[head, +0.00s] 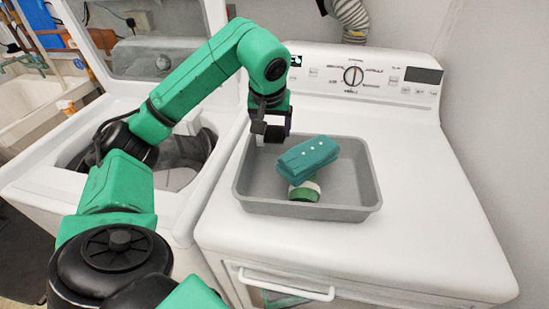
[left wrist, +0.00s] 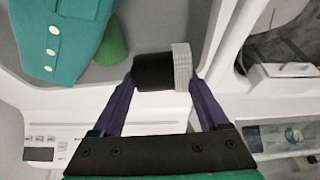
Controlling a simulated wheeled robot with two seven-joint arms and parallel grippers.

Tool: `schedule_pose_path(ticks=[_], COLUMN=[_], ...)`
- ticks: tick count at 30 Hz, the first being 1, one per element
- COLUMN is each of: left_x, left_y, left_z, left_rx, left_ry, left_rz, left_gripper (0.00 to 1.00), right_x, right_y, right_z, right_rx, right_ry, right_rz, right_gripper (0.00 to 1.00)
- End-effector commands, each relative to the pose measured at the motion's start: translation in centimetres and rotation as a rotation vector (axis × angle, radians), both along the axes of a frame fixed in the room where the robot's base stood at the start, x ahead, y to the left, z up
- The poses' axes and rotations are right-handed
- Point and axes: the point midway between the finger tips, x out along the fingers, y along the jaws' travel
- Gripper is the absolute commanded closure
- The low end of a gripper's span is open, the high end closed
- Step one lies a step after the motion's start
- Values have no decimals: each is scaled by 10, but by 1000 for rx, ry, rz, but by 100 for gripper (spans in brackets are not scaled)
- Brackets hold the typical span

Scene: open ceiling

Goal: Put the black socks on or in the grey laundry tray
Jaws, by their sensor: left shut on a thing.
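My left gripper (head: 271,122) is shut on the black socks (left wrist: 153,72), a small black roll with a pale grey ribbed end. The roll sits between the two purple fingertips (left wrist: 165,82) in the left wrist view. In the head view the gripper hangs at the back left rim of the grey laundry tray (head: 300,210), and the socks (head: 274,134) show only in small part below it. The tray stands on the white machine's top and also shows in the left wrist view (left wrist: 105,74). My right gripper is not in view.
Folded teal clothing (head: 307,157) with pale buttons lies in the tray, on or against a green and white roll (head: 304,191). The tray's right side is bare. An open washer (head: 185,178) stands left; a control panel (head: 365,75) rises behind.

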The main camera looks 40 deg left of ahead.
Motion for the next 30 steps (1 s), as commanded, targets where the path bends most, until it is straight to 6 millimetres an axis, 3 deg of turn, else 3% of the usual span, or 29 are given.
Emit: schedule_pose_path(ticks=[2, 6, 12, 22, 23, 24, 30], left_x=[-1, -1, -1, 0, 0, 0, 0], left_y=[1, 0, 0, 0, 0, 0, 0], left_z=[-20, -37, -70, -76, -75, -75, -74], left_rx=[2, 2, 0, -1, -1, -1, -1], left_ry=[5, 1, 1, -2, -2, -2, -2], left_rz=[1, 1, 0, 1, 1, 1, 1], left_gripper=[82, 82, 82, 82, 16, 11, 11], right_x=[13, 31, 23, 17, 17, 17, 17], right_y=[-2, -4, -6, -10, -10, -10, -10], right_z=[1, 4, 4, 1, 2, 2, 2], right_rx=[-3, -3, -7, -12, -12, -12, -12], right_ry=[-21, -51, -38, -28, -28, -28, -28], right_rz=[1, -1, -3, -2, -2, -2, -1], right_gripper=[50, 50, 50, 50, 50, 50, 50])
